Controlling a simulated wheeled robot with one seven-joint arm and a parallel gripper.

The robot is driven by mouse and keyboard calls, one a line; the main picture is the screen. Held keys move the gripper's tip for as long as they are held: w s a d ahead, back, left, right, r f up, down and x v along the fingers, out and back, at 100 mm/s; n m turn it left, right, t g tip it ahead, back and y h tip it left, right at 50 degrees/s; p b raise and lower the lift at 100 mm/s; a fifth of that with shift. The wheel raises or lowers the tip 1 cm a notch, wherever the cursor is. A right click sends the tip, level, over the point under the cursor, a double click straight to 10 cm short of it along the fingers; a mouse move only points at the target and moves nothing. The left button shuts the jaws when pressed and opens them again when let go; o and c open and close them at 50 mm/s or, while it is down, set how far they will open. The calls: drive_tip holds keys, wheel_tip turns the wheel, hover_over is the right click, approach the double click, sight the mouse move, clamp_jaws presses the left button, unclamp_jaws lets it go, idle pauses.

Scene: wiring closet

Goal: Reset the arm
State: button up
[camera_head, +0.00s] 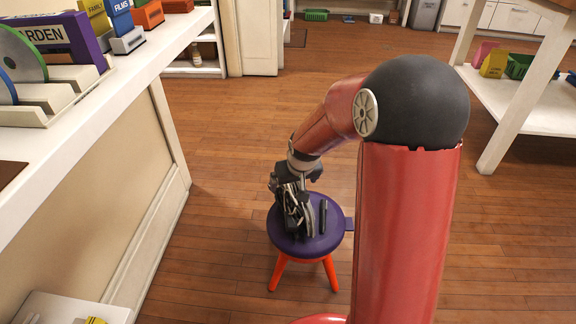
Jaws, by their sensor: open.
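My red arm with a black rounded joint rises at the right of the view and bends over toward the middle. Its end, my gripper (297,222), hangs over a small stool (290,243) with a purple seat and orange legs. The gripper points down, is dark grey, and covers part of the seat. A slim dark object (323,216) shows at the right of the gripper over the seat. I cannot tell whether it lies on the seat or belongs to the gripper. The fingertips are small and hard to make out, and no held thing is visible.
A white counter (100,103) with discs, a purple box (62,38) and several coloured boxes runs along the left. A white shelf table (535,112) with bins stands at the right. Wooden floor (240,115) lies open between them. A white box (75,308) is at the bottom left.

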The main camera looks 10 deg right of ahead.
drive_tip(key=shift+r, duration=0.1)
drive_tip(key=s+r+p, duration=0.1)
drive_tip(key=s+r, duration=0.8)
drive_tip(key=s, duration=0.4)
drive_tip(key=s+r+m+t+p, duration=0.1)
drive_tip(key=s+r, duration=0.9)
drive_tip(key=s, duration=0.3)
drive_tip(key=shift+s+r, duration=0.3)
drive_tip(key=shift+s, duration=0.1)
drive_tip(key=shift+a, duration=0.1)
idle(1.2)
